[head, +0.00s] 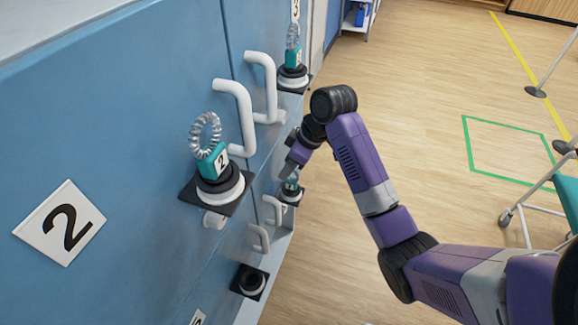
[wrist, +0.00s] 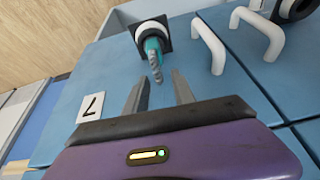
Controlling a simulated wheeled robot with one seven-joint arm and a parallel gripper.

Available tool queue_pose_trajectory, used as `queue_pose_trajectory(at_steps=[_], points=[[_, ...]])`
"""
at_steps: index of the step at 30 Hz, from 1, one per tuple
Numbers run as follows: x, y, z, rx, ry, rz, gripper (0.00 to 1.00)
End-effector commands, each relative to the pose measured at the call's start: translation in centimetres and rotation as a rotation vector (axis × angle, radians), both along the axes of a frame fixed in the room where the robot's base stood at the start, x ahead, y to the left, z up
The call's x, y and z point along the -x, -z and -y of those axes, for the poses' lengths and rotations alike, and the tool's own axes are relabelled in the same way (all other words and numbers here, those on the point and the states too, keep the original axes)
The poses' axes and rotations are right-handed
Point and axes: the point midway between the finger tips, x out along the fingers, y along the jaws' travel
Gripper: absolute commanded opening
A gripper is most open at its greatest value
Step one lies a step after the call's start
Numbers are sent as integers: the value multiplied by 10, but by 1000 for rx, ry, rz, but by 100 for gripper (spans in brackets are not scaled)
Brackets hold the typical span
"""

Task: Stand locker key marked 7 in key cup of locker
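The plate marked 7 (wrist: 90,107) is on a blue locker door in the wrist view. Beside it, a teal key with a clear coil (wrist: 154,46) stands in the black key cup (wrist: 139,34) of that door; the key's own number is not readable. In the head view a teal key (head: 291,184) shows partly in a cup (head: 290,195) by my gripper (head: 288,172). In the wrist view my gripper (wrist: 159,82) is open, its fingertips on either side of the coil's free end, with a gap on both sides.
Key 2 (head: 214,160) stands in its cup beside plate 2 (head: 62,222). Another key (head: 292,55) stands in a cup higher up. A lower cup (head: 250,281) looks empty. White door handles (head: 238,115) stick out nearby.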

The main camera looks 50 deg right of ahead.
Motion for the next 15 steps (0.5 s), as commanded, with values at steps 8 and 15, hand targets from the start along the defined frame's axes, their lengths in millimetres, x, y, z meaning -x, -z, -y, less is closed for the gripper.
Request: queue_pose_trajectory(at_steps=[8,15], points=[[1,-3,1,1,0,0,31],[12,-32,6,4,1,3,31]])
